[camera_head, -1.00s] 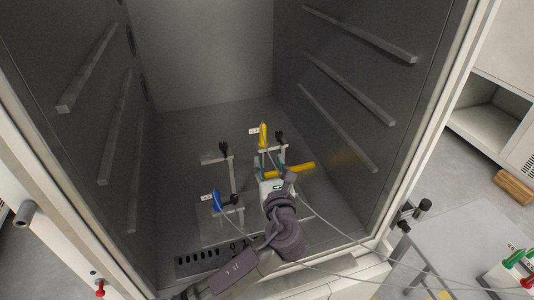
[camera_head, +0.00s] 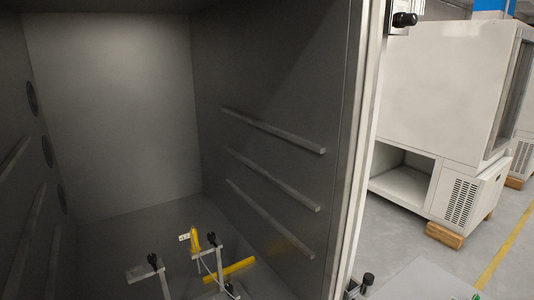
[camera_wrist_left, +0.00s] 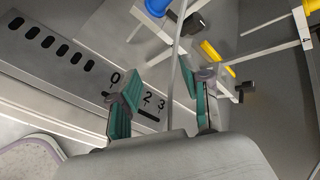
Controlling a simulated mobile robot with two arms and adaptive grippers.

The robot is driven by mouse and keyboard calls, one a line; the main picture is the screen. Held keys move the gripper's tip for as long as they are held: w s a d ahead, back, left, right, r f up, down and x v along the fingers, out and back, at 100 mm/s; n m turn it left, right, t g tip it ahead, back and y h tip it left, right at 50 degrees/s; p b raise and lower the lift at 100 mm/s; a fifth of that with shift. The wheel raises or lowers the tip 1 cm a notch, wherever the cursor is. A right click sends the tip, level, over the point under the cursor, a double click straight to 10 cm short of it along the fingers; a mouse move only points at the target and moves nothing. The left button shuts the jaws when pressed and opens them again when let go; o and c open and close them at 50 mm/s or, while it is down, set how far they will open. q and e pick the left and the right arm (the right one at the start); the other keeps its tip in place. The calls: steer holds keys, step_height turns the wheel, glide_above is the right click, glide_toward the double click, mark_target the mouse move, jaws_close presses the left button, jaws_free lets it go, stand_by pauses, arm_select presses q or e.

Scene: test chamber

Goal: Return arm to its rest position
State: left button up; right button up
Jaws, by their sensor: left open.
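My left gripper (camera_wrist_left: 172,82) shows in the left wrist view with its teal fingers spread open. A thin grey rod or cable passes in the picture between the fingers; I cannot tell whether it touches them. Below lies the chamber floor with a slotted plate (camera_wrist_left: 52,46) marked with digits. Neither arm shows in the head view now. My right gripper is not in view.
The test chamber's right wall has several shelf rails (camera_head: 272,185). On its floor stand a clamp stand (camera_head: 153,268), a yellow connector (camera_head: 195,240) and a yellow bar (camera_head: 230,269). A blue part (camera_wrist_left: 178,7) is near the fingers. A white cabinet (camera_head: 445,85) stands outside right.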

arm_select(q)
steer(key=s+f+n+g+h, duration=0.3)
steer(key=s+n, duration=0.5)
steer(key=s, duration=0.2)
steer(key=s+f+n+g+h, duration=0.2)
steer(key=s+f+n+g, duration=0.1)
steer(key=s+n, duration=0.6)
steer(key=s+f+m+g+b, duration=0.1)
steer(key=s+f+b, duration=0.15)
steer(key=f, duration=1.35)
steer(key=s+f+g+b, duration=0.1)
steer(key=f+b, duration=0.2)
steer(key=f, duration=1.2)
steer(key=s+a+f+b, duration=0.1)
steer(key=s+a+f, duration=0.1)
steer(key=s+f, duration=0.6)
steer(key=s+a+f+b, duration=0.1)
steer(key=s+f+b, duration=0.1)
steer(key=s+f, duration=0.6)
step_height(320, 180, down, 4)
steer(key=shift+s+a+r+g, duration=0.2)
steer(key=shift+a+g, duration=0.15)
steer(key=shift+g, duration=0.05)
steer(key=shift+c, duration=0.4)
